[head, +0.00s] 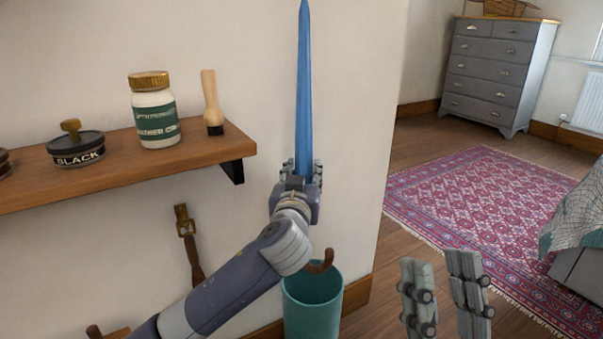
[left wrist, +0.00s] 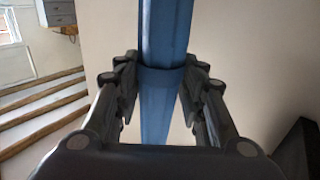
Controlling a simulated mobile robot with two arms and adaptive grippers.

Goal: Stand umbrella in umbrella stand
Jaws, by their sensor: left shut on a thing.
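The blue furled umbrella (head: 304,90) stands upright with its narrow end up. My left gripper (head: 302,172) is shut on it, and the left wrist view shows both fingers against the blue cloth (left wrist: 166,30). A brown curved hook (head: 322,263), apparently its handle, shows below my wrist; the shaft between is hidden. The teal umbrella stand (head: 313,308) is on the floor below, by the wall. The hook overlaps the stand's rim in the picture; I cannot tell its height above it. My right gripper (head: 445,292) is open and empty, right of the stand.
A wooden wall shelf (head: 110,172) at left holds a black tin (head: 76,150), a white jar (head: 154,112) and a brush (head: 211,105). Another brush (head: 189,240) is below it. A wall corner is right of the umbrella. Beyond are a patterned rug (head: 480,205) and grey dresser (head: 490,75).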

